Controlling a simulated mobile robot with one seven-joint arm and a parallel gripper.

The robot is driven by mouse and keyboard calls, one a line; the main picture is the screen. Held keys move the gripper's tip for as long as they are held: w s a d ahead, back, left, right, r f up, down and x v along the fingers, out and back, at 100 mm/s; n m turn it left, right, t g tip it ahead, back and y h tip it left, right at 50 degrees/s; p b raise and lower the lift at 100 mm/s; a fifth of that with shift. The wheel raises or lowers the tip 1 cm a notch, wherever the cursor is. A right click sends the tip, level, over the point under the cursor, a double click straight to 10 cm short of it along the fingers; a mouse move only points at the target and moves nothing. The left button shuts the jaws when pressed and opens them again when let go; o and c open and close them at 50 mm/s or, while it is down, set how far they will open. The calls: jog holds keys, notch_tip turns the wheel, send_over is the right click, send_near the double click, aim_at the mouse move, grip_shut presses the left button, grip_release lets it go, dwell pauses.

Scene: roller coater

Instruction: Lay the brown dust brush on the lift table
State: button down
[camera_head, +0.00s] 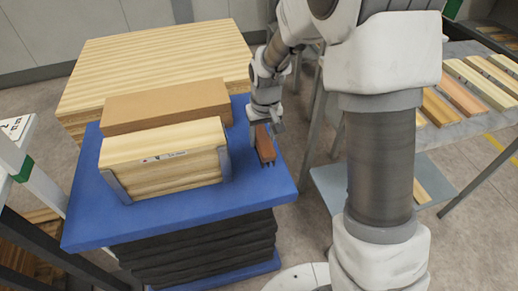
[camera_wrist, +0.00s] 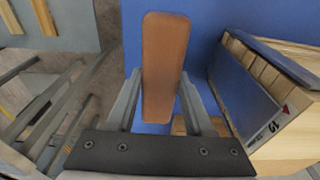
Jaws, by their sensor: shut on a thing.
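The brown dust brush (camera_head: 265,144) is held in my gripper (camera_head: 262,122) over the right part of the blue lift table (camera_head: 258,193). In the wrist view the brush (camera_wrist: 163,62) stands out between the two fingers of my gripper (camera_wrist: 160,105), with the blue table top (camera_wrist: 203,22) behind it. My gripper is shut on the brush. The brush is close to the table top; I cannot tell whether it touches. The lift table has a dark bellows below its top.
A wooden box (camera_head: 165,163) with metal corners and a brown board (camera_head: 165,105) lie on the table, left of the brush. A large wood stack (camera_head: 160,55) stands behind. A grey table (camera_head: 465,115) with planks is at right. The table's front right corner is bare.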

jog(key=shift+w+a+f, duration=0.3)
jog(key=shift+a+f, duration=0.1)
jog(key=shift+a, duration=0.05)
jog(key=shift+f+b, duration=0.45)
jog(key=shift+f, duration=1.45)
jog(key=shift+f, duration=0.2)
jog(key=shift+c, duration=1.4)
grip_release()
jog(key=shift+r, duration=0.1)
